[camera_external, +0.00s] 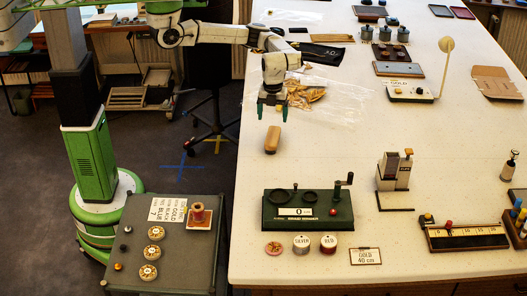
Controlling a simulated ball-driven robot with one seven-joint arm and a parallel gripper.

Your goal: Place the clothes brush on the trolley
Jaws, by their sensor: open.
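A small tan-brown block with rounded ends, which looks like the clothes brush (272,139), lies on the white table near its left edge. My gripper (272,109) points down with its two green-tipped fingers apart. In the picture it is just above the brush, with nothing seen between the fingers. Its exact height over the table is hard to judge. The grey-topped trolley (190,262) stands at the lower left, beside the table. Its wheels are not visible.
The trolley top bears a lettered card (167,209), a reddish spool (198,212) and several round discs; its right front part is bare. A dark green box (307,210) stands in front of the brush. Clear plastic with yellowish pieces (305,92) lies behind my gripper.

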